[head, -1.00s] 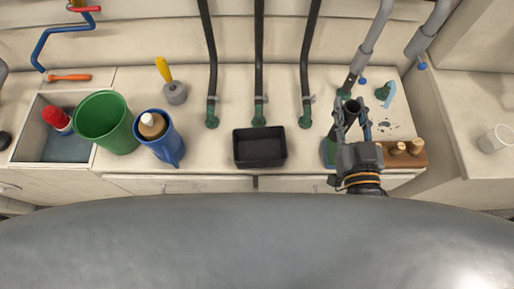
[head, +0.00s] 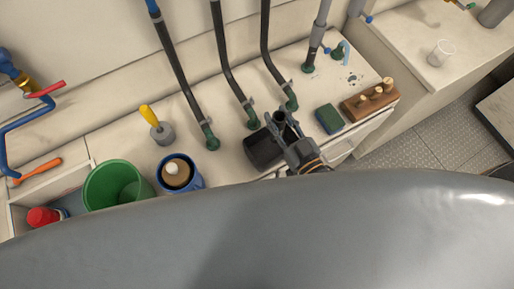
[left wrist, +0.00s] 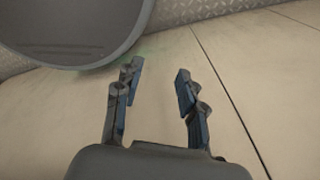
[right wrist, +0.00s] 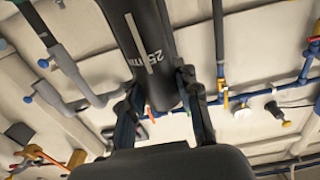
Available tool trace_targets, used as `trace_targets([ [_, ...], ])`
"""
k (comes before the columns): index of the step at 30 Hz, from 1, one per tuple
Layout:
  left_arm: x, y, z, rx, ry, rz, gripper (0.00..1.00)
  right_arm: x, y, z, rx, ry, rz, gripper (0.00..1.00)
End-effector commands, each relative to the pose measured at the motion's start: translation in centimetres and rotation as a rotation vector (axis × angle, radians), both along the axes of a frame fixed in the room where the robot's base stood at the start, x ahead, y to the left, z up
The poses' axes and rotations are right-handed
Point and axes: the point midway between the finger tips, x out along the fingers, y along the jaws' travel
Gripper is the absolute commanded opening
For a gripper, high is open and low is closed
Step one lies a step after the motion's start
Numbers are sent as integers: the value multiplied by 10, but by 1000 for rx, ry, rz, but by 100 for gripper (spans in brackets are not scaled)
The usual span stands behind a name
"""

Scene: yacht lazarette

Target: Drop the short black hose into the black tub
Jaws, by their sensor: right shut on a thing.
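The black tub (head: 256,154) sits on the pale counter near its front edge in the head view, partly hidden by my right gripper. My right gripper (head: 283,125) appears over the tub's right side. It is shut on the short black hose (head: 280,115), whose open end shows between the fingers. The right wrist view shows the hose (right wrist: 148,35) with white "25 MM" lettering, gripped between the fingers (right wrist: 158,88). The hose's height above the tub is hard to tell. My left gripper (left wrist: 156,82) is open and empty in the left wrist view.
Three fixed black hoses with green elbows (head: 208,135) stand behind the tub. A green sponge-like block (head: 329,119) and a wooden holder with plugs (head: 369,100) lie to the right. A blue jug (head: 197,181) and green bucket (head: 113,183) stand left.

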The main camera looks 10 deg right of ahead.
Motion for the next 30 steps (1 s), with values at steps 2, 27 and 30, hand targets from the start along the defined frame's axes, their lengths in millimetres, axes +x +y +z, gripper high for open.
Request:
trace_targets([
  [2,-3,-10,1,-13,5,2,40,0,1,-4,-3,1,11,0],
  [27,-12,-24,-61,-27,17,1,40,0,1,-66,-2,2,15,0],
  [30,-11,-24,-60,-27,17,1,40,0,1,-65,-2,2,15,0],
])
